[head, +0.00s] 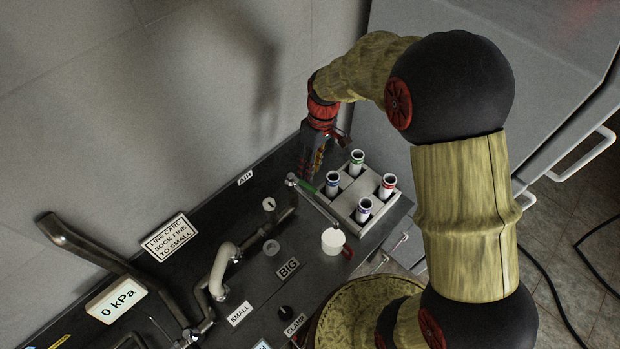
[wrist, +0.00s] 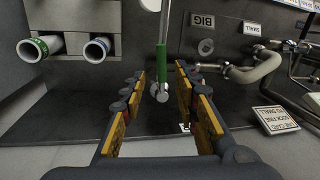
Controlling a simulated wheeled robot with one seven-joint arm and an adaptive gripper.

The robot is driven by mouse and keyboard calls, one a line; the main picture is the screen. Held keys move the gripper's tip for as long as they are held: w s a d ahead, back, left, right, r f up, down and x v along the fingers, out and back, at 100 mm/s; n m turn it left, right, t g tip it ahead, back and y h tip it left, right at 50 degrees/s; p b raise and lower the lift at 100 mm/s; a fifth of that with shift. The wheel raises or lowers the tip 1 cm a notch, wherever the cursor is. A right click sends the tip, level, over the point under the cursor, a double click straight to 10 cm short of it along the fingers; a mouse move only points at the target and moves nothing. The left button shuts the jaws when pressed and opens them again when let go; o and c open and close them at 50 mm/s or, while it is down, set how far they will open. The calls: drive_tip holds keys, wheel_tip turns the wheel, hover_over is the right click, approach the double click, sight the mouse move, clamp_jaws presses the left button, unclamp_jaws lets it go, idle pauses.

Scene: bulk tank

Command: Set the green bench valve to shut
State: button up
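The green bench valve's handle (head: 306,187) shows as a short green lever beside a silver fitting on the dark bench, left of the tube rack. In the wrist view the green handle (wrist: 161,58) points up the picture from a silver body (wrist: 160,92), with a thin pale pipe beyond it. My gripper (head: 311,170) is low over this fitting in the head view. In the wrist view my gripper (wrist: 160,76) is open, with its two yellow-padded fingers on either side of the handle. A gap shows on both sides. The arm and fingers partly hide the valve in the head view.
A grey rack (head: 378,212) with several colour-banded tubes stands close to the right of my gripper. A white round cap (head: 333,241) sits in front. Pipework (head: 222,272) and a line card sign (head: 171,237) lie left. The wall is behind.

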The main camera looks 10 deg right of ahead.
sight(309, 185)
drive_tip(key=x, duration=0.5)
drive_tip(key=shift+s+a+f, duration=0.1)
drive_tip(key=shift+s+f, duration=0.1)
drive_tip(key=shift+f, duration=0.15)
drive_tip(key=shift+c, duration=1.3)
clamp_jaws()
